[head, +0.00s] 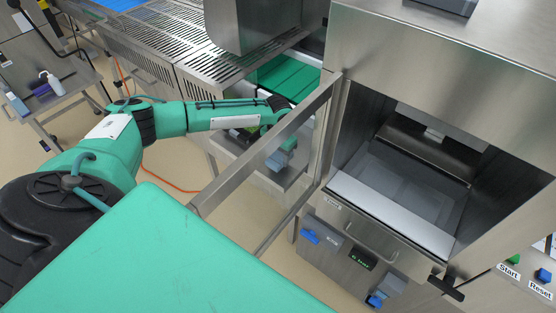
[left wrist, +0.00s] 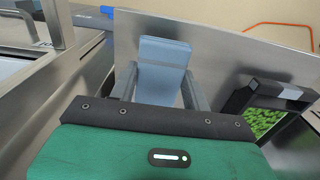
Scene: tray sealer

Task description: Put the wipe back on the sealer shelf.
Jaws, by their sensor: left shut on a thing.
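The wipe (left wrist: 164,72) is a folded pale blue-grey piece. In the left wrist view it stands up between the two grey fingers of my left gripper (left wrist: 162,88), which is shut on it. In the head view my left gripper (head: 284,146) is beyond the open, see-through sealer door, and the wipe (head: 280,160) shows partly there. A steel shelf surface (left wrist: 215,52) lies behind the wipe in the left wrist view; I cannot tell whether the wipe touches it. My right gripper is out of view.
The sealer's open door (head: 265,150) stands between the head camera and my left gripper. The sealer chamber (head: 405,190) is open at right. A black-framed tray with green contents (left wrist: 264,120) is right of the wipe. A slatted steel conveyor (head: 195,50) is behind.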

